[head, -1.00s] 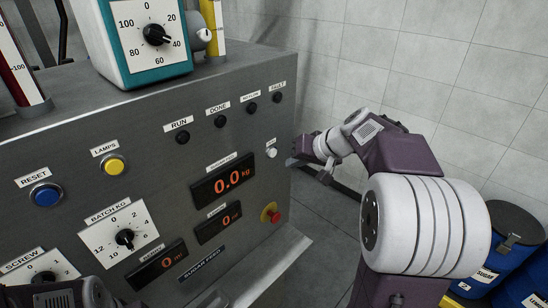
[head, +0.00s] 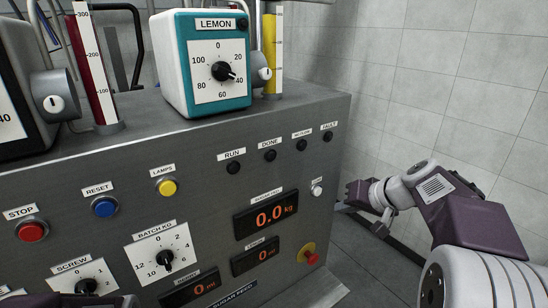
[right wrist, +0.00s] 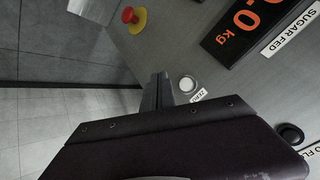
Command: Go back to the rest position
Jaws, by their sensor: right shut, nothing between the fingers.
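My right gripper (head: 341,207) is at the right edge of the grey control panel (head: 215,215), just right of and below the small white button (head: 317,190). Its fingers are shut with nothing between them. In the right wrist view the shut fingers (right wrist: 158,88) point toward the panel beside the white ZERO button (right wrist: 187,84); I cannot tell how wide the gap is. Only a dark sliver of my left arm shows at the bottom left of the head view; its fingers are out of sight.
The red emergency knob (head: 311,257) sits low on the panel's right. Red STOP (head: 32,231), blue RESET (head: 105,207) and yellow LAMPS (head: 167,187) buttons are left. The LEMON dial box (head: 205,65) stands on top. The tiled wall (head: 440,90) is right, with open floor between.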

